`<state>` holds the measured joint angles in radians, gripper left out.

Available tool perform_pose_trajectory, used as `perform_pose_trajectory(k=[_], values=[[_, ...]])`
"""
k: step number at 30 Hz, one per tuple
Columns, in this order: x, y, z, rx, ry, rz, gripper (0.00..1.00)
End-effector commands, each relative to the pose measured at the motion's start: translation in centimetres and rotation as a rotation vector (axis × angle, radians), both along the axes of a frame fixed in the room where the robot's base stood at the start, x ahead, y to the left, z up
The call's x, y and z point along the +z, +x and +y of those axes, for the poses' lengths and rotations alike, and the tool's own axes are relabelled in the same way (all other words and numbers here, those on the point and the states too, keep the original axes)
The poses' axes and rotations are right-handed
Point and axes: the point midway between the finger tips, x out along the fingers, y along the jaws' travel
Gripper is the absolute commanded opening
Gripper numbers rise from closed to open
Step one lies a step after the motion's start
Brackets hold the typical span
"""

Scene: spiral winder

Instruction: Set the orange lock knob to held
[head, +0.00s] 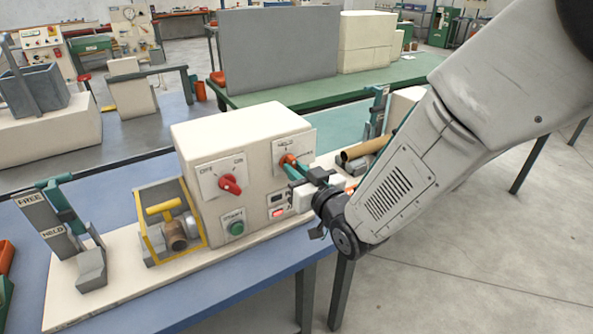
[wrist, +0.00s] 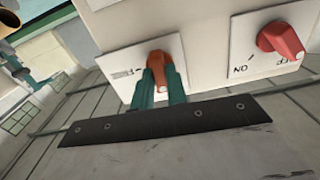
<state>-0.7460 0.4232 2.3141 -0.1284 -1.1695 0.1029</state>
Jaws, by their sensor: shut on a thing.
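The orange lock knob (head: 289,160) sits on a white label plate (head: 281,146) on the front of the cream control box (head: 195,146). The plate reads HELD at its top; its side label is partly covered. My gripper (head: 296,167) reaches in from the right and is shut on the knob. In the wrist view the orange knob (wrist: 159,66) is between the two teal fingers of my gripper (wrist: 159,80). The knob's pointer is mostly hidden by the fingers, so its exact setting is unclear.
A red OFF/ON knob (head: 230,184) and a green button (head: 237,228) are on the same box face. A yellow-framed guard (head: 152,228) and a FREE/HELD lever stand (head: 55,222) are to the left. A brown tube (head: 362,150) lies right of the box.

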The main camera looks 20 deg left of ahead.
Motion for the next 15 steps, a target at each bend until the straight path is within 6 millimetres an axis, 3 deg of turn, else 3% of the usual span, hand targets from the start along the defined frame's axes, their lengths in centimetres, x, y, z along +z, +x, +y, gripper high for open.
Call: perform_pose_trajectory(k=[15], values=[[-0.02, -0.01, -0.01, 0.000, -0.046, -0.052, 0.00]])
